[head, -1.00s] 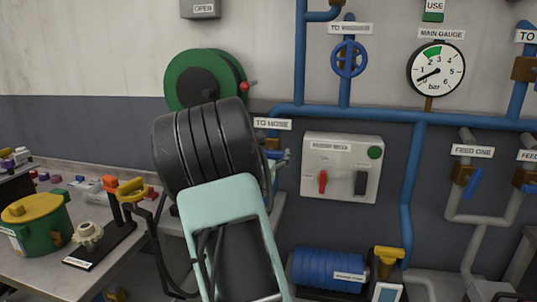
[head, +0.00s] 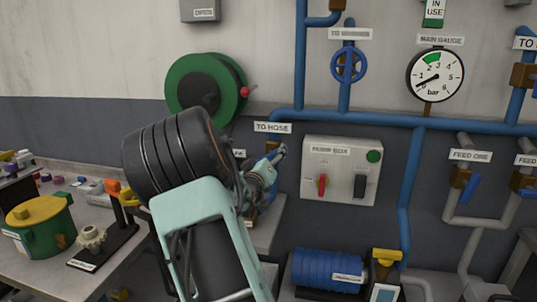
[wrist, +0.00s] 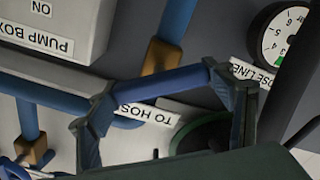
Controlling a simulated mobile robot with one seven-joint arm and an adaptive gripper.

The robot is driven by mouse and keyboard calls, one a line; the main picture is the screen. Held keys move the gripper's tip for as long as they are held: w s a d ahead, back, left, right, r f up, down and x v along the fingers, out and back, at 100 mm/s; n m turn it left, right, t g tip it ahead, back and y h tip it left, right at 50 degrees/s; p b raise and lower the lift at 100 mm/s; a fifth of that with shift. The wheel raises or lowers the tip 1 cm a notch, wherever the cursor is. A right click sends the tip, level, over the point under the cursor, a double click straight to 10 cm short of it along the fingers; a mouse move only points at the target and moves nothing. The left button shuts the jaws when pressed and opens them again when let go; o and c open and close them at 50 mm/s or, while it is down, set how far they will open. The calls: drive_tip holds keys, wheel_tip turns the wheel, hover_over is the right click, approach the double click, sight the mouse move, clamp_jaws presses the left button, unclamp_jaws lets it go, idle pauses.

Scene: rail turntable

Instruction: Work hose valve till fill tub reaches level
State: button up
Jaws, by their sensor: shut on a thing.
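The hose valve has a brown body (head: 271,146) below the "TO HOSE" sign (head: 272,128), partly hidden by my arm. The brown body also shows in the wrist view (wrist: 161,56). Its blue lever (wrist: 165,89) runs between the two fingers of my gripper (wrist: 168,112), which is shut on it. In the head view my gripper (head: 276,154) is beside the valve, left of the pump box. I cannot make out a fill tub or its level in either view.
The pump box (head: 340,170), with red and black switches, is close right of my gripper. A green hose reel (head: 180,78) hangs behind my arm. The main gauge (head: 435,76) reads low. A green pot with a yellow lid (head: 40,212) stands on the left bench.

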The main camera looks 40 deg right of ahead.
drive_tip(key=n+p, duration=0.2)
drive_tip(key=n, duration=0.2)
drive_tip(key=shift+n, duration=0.4)
drive_tip(key=shift+n+p, duration=0.65)
drive_tip(key=shift+n, duration=1.35)
drive_tip(key=o, duration=1.2)
drive_tip(key=shift+f, duration=0.1)
drive_tip(key=shift+c, duration=0.2)
drive_tip(key=v, duration=1.2)
